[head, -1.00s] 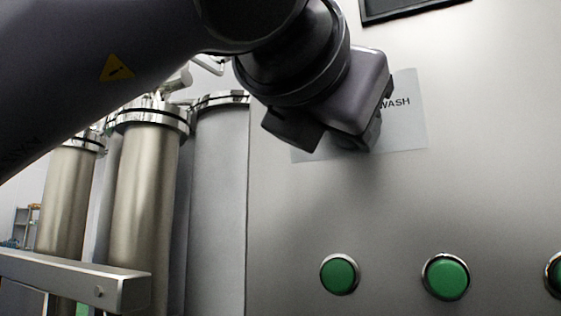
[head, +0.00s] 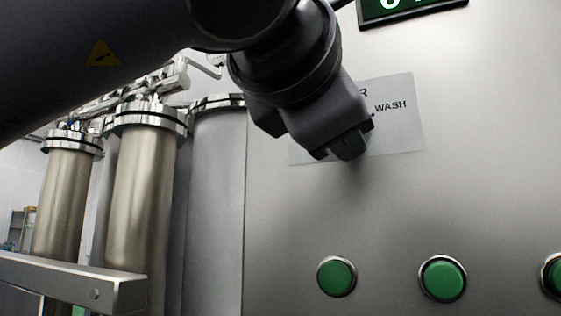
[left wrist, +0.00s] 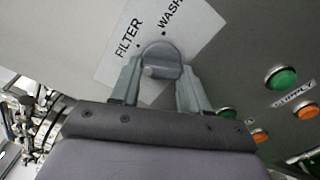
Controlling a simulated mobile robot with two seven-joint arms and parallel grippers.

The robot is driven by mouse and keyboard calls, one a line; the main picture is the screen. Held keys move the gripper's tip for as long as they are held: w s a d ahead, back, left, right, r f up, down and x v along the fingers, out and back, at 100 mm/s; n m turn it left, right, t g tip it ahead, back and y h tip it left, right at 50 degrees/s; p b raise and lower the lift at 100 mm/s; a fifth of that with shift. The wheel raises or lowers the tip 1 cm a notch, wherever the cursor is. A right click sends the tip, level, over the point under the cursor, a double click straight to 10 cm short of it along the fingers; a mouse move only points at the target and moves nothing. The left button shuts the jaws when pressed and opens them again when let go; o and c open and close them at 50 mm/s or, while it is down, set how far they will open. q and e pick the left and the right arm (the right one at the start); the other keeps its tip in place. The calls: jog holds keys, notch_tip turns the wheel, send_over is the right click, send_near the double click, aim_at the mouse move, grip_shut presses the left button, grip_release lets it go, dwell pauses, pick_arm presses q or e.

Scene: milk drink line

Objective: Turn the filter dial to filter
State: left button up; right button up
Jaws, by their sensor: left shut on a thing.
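The filter dial (left wrist: 160,55) is a grey round knob on a pale label plate (left wrist: 118,55) marked FILTER and WASH, each word with a dot beside it. My left gripper (left wrist: 160,72) is shut on the dial, one finger on each side, in the left wrist view. In the head view my left gripper (head: 335,150) covers the dial and most of the word FILTER on the label plate (head: 400,135). The dial's exact pointing direction is hard to tell. My right gripper is not in view.
Green buttons (head: 336,277) line the steel panel (head: 480,190) below the label. Metal filter cylinders (head: 145,205) and a steel rail (head: 70,282) stand at the left. Orange buttons (left wrist: 306,112) show in the left wrist view.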

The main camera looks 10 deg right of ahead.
pick_arm(q)
jog(key=shift+a+r+m+p, duration=0.1)
jog(key=shift+r+m+p, duration=0.1)
jog(key=shift+m, duration=0.9)
jog(key=shift+r+m+p, duration=0.1)
jog(key=shift+m+p, duration=0.05)
jog(key=shift+m, duration=0.95)
jog(key=o, duration=0.8)
jog(key=shift+w, duration=0.1)
jog(key=shift+c, duration=0.2)
jog(key=shift+o, duration=1.3)
jog(key=shift+f, duration=0.1)
